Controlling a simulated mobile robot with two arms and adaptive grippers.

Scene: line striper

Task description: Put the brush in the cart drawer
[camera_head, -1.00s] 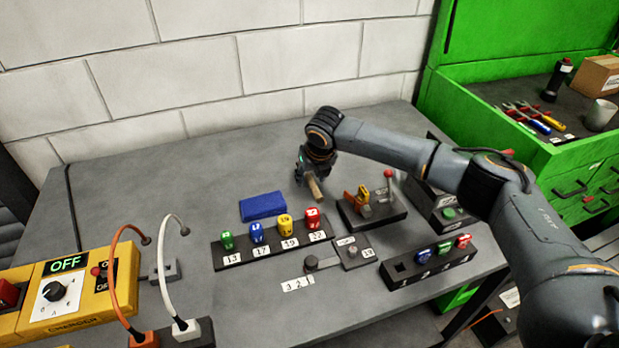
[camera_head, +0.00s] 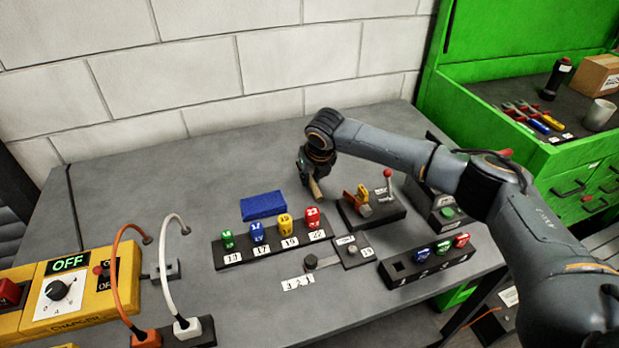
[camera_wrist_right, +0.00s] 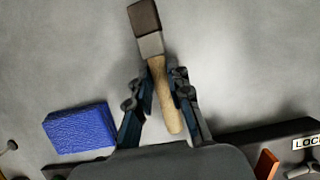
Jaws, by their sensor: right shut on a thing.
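The brush has a pale wooden handle, a grey metal band and dark brown bristles, seen whole in the right wrist view (camera_wrist_right: 157,75). My right gripper (camera_wrist_right: 162,85) is shut on its handle, with a finger on each side. In the head view the right gripper (camera_head: 311,176) is over the back middle of the grey table, and only the brush handle (camera_head: 315,188) shows below it. The green cart (camera_head: 545,160) stands at the right, and its drawer fronts (camera_head: 572,190) appear shut. My left gripper is not in view.
A blue block (camera_head: 263,205) lies left of the right gripper. Racks of numbered coloured pieces (camera_head: 275,246) and a red-knobbed lever base (camera_head: 372,212) stand nearby. A yellow charger box (camera_head: 70,290) is at left. Tools, a box and a cup (camera_head: 599,115) sit on the cart top.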

